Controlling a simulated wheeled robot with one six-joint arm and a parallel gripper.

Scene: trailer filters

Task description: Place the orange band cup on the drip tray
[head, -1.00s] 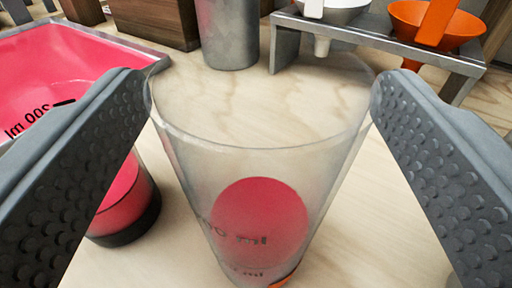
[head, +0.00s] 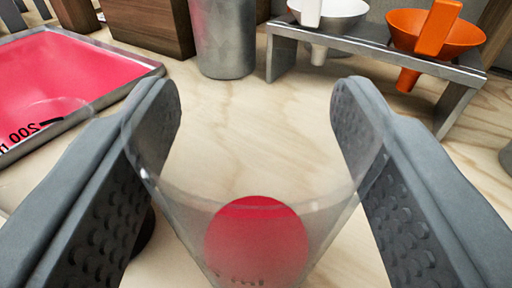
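A clear cup (head: 205,205) stands between the fingers of my gripper (head: 258,105), with a red disc, perhaps liquid, low inside it. The fingers are drawn in against its sides below the rim, and show through the clear wall. Its base is out of view, so no orange band shows now. A metal-rimmed tray (head: 140,75) with a pinkish-red inside lies at the left; I cannot tell if it is the drip tray.
A metal rack (head: 455,100) holds a white funnel (head: 335,15) and an orange funnel (head: 435,35). A grey metal container (head: 223,45) and wooden block (head: 155,28) stand behind. Bare wood lies between.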

